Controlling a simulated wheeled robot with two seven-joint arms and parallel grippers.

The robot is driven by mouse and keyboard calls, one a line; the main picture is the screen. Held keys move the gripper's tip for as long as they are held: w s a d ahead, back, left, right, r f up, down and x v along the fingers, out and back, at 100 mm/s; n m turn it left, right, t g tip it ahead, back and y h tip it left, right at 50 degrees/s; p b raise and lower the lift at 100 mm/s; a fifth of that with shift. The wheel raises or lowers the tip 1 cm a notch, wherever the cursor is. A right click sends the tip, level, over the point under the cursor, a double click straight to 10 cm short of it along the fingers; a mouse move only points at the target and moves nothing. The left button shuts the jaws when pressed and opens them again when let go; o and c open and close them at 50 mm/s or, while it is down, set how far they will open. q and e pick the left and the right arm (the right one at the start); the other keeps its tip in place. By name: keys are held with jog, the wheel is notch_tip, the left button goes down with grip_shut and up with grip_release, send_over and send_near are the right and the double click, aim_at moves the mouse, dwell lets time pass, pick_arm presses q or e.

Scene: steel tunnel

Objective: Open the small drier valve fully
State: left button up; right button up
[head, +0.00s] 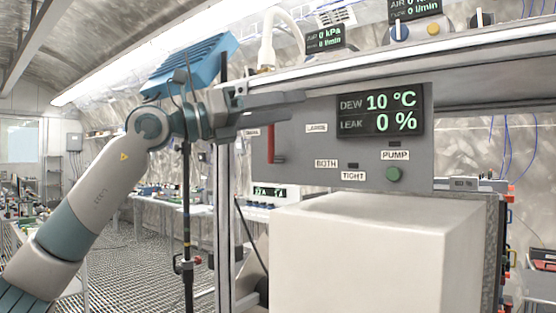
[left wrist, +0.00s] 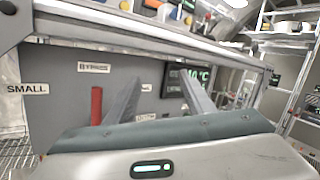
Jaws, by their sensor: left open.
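A grey panel (head: 350,165) carries labels and a red lever handle (head: 270,143), which hangs upright below my left gripper. In the left wrist view the red handle (left wrist: 97,105) stands below a BYPASS label (left wrist: 94,68). My right gripper is out of view.
A display (head: 379,110) reads DEW 10 °C and LEAK 0 %. A green button (head: 393,174) sits below the PUMP label. A large white box (head: 375,245) stands before the panel's lower part. A metal shelf edge (head: 400,50) runs above; a dark upright pole (head: 187,230) stands at left.

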pick_arm(q)
jog(key=w+f+n+h, duration=0.1)
jog(key=f, duration=0.2)
jog(key=w+f+n+h, duration=0.1)
jog(key=f, duration=0.2)
jog(key=w+f+n+h, duration=0.1)
jog(key=f+n, duration=0.1)
jog(key=f, duration=0.1)
jog(key=shift+w+a+f, duration=0.1)
jog(key=shift+w+f, duration=0.05)
jog(key=shift+f, duration=0.25)
